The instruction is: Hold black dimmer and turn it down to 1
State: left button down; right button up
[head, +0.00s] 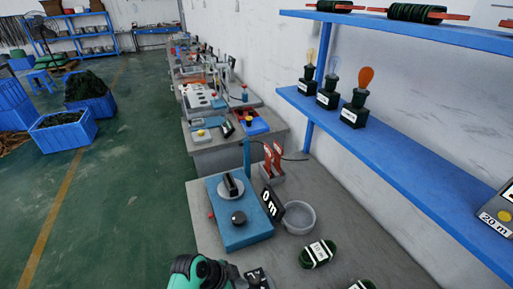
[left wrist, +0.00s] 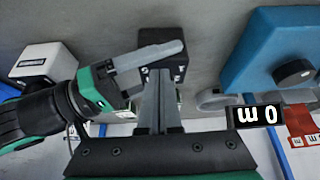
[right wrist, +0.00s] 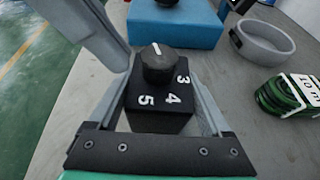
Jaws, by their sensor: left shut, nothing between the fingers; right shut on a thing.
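The black dimmer (right wrist: 155,121) is a box with a round knob (right wrist: 158,67) and white digits 3, 4 and 5 showing. The knob's white mark points to the far side, away from these digits; what is printed there is hidden. My right gripper (right wrist: 160,105) is shut on the dimmer's sides in the right wrist view. My left gripper (left wrist: 160,75) is shut and empty, its fingertips close to the dimmer (left wrist: 165,58). Its grey fingers also show left of the knob in the right wrist view; contact is unclear. The dimmer shows at the head view's bottom edge (head: 258,279).
A blue box (head: 240,232) with a black knob and a "0 m" display (head: 271,204) stand beyond the dimmer. A grey ring-shaped bowl (head: 299,218) and green wire coils (head: 318,254) lie to the right. Blue shelves with bulb sockets hang above the right side.

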pick_arm(q)
notch_tip(320, 180, up, 6)
jog(key=shift+f, duration=0.1)
dwell(0.4)
pick_arm(e)
jog(key=o, duration=1.1)
jog(key=shift+o, duration=0.2)
jog(key=shift+r, duration=0.1)
